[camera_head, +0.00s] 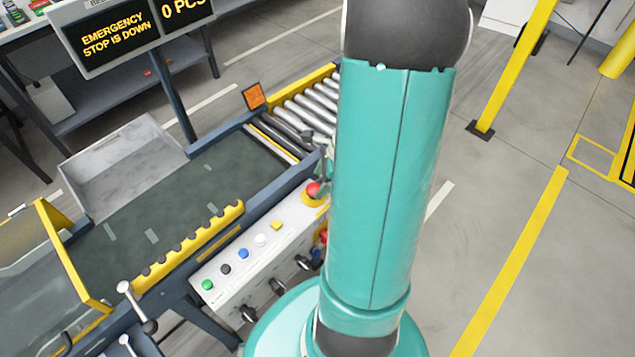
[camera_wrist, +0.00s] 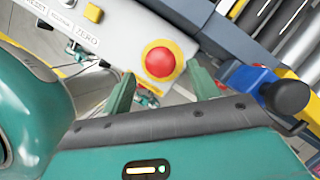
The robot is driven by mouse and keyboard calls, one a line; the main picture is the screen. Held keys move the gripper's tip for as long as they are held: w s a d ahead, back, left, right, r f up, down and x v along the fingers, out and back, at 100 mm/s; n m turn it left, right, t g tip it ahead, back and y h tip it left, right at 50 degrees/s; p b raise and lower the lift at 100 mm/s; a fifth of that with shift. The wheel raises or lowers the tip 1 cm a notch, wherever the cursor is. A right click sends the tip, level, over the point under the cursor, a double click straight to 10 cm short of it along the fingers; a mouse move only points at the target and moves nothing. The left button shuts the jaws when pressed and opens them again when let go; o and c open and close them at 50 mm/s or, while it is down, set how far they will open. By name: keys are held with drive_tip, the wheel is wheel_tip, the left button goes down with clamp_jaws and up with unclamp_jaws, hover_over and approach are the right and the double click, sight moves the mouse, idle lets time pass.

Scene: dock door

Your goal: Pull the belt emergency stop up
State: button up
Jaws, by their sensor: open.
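The emergency stop is a red round button (camera_wrist: 159,62) on a yellow base, at the end of a pale control panel (camera_wrist: 125,25). My gripper (camera_wrist: 161,72) is open and empty in the wrist view. One green finger is left of the button and one right, with the tips near its lower edge. I cannot tell how far they are from the panel. A display (camera_head: 115,38) reads "EMERGENCY STOP IS DOWN".
The panel has a row of coloured buttons (camera_head: 243,254). A black knob (camera_wrist: 290,95) on a blue part (camera_wrist: 247,78) is right of the fingers. The conveyor belt (camera_head: 185,205) and metal rollers (camera_head: 305,105) lie behind the panel.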

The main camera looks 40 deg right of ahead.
drive_tip(key=shift+x, duration=1.1)
drive_tip(key=shift+c, duration=0.4)
clamp_jaws()
drive_tip(key=shift+w+r, duration=0.1)
drive_tip(key=shift+r, duration=0.85)
drive_tip(key=shift+o, duration=0.4)
unclamp_jaws()
drive_tip(key=v, duration=1.4)
